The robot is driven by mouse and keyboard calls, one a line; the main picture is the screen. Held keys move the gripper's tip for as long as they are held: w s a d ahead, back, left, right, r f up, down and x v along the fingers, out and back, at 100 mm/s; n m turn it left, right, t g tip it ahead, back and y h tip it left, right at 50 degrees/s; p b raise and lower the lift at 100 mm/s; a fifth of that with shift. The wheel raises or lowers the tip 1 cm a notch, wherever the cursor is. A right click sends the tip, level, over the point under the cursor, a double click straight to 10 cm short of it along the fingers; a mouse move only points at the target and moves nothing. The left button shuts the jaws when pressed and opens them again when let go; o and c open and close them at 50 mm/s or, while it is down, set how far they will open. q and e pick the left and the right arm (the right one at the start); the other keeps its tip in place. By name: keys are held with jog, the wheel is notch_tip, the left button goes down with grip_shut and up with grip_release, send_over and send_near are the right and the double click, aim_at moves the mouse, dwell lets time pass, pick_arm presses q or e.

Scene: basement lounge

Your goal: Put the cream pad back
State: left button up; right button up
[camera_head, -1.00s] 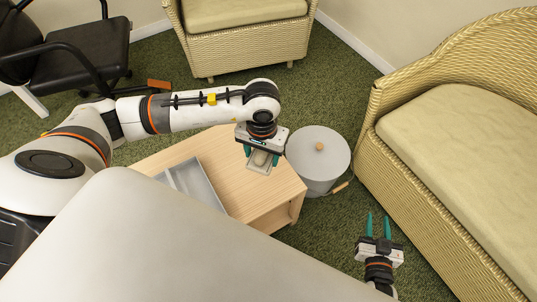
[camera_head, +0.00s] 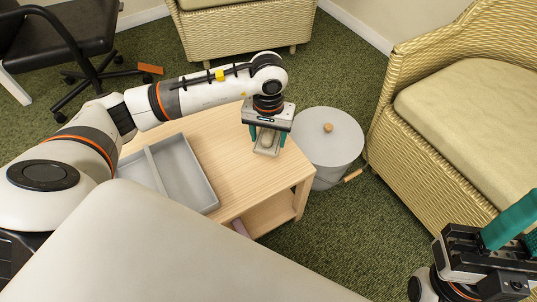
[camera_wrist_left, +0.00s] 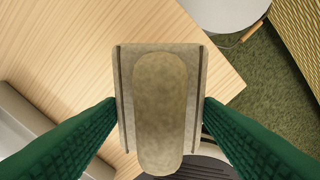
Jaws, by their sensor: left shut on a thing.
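A cream pad (camera_head: 266,147), a beige block with a raised rounded strip along its middle, is in my left gripper (camera_head: 267,138), over the right end of the wooden table. In the left wrist view the pad (camera_wrist_left: 160,95) sits between the green fingertips, which touch its two long sides. Whether its underside touches the table I cannot tell. A grey tray (camera_head: 185,170) with a divider lies on the table to the left, and its visible compartments look empty. My right gripper (camera_head: 515,228) is at the lower right edge, fingers apart, partly cut off, and looks empty.
The wooden table (camera_head: 225,150) has bare top between tray and pad. A grey lidded bin (camera_head: 335,150) stands close to its right end. Wicker seats (camera_head: 475,130) stand at the right and back, and a black chair (camera_head: 70,35) at far left.

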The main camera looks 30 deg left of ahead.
aim_at(268, 160)
pick_arm(q)
notch_tip(268, 160, down, 3)
jog(key=shift+f+b, duration=0.1)
jog(key=shift+b, duration=0.2)
jog(key=shift+f+b, duration=0.65)
jog(key=shift+f, duration=1.3)
jog(key=shift+f, duration=0.2)
jog(key=o, duration=0.9)
jog(key=shift+r, duration=0.1)
